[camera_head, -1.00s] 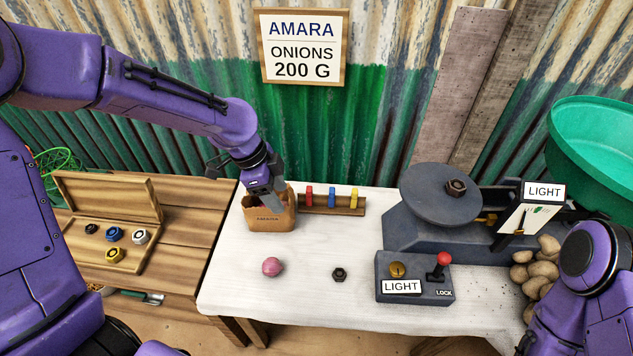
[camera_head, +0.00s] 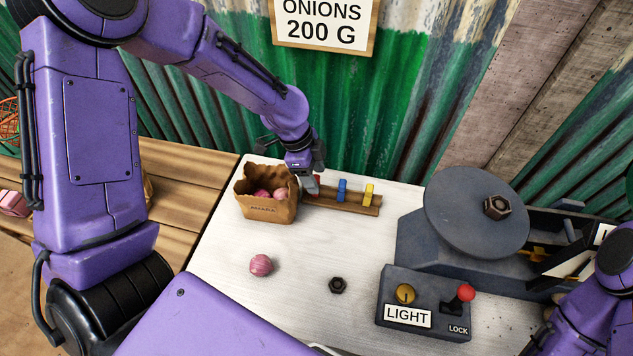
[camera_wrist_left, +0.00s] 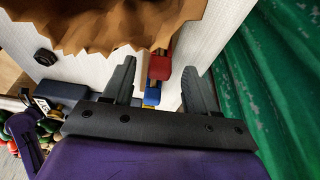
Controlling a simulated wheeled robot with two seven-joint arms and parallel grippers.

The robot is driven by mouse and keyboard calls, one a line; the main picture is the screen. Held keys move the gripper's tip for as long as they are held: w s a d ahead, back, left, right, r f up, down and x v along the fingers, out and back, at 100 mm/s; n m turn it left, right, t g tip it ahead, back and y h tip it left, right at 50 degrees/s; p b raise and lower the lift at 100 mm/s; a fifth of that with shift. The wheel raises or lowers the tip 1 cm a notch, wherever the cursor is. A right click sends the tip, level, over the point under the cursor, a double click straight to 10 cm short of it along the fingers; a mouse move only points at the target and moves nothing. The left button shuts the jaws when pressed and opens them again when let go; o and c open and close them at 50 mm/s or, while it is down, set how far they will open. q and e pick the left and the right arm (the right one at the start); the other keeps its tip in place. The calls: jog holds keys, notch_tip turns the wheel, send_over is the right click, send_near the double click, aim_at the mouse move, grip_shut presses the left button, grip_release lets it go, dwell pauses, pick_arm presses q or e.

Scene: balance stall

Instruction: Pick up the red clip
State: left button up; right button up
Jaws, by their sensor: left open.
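The red clip (camera_wrist_left: 160,66) shows between the two fingers of my left gripper (camera_wrist_left: 165,75) in the left wrist view. In the head view the red clip (camera_head: 313,181) is mostly hidden behind my left gripper (camera_head: 305,175), at the left end of the wooden rack (camera_head: 345,203). The jaws are open, with a gap on both sides of the clip. A blue clip (camera_head: 342,190) and a yellow clip (camera_head: 368,194) stand farther right on the rack. Part of my right arm shows at the lower right; its gripper is out of view.
A paper bag (camera_head: 268,209) with onions stands close left of the rack. An onion (camera_head: 261,265) and a dark nut (camera_head: 338,285) lie on the white table (camera_head: 215,290). A control box (camera_head: 440,318) and a scale (camera_head: 475,215) stand to the right. Corrugated wall lies behind.

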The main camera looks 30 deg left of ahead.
aim_at(316, 178)
pick_arm(q)
jog(key=x, duration=0.3)
jog(key=shift+s+d+f, duration=0.1)
jog(key=shift+f, duration=0.1)
jog(key=c, duration=1)
jog(key=shift+r, duration=0.1)
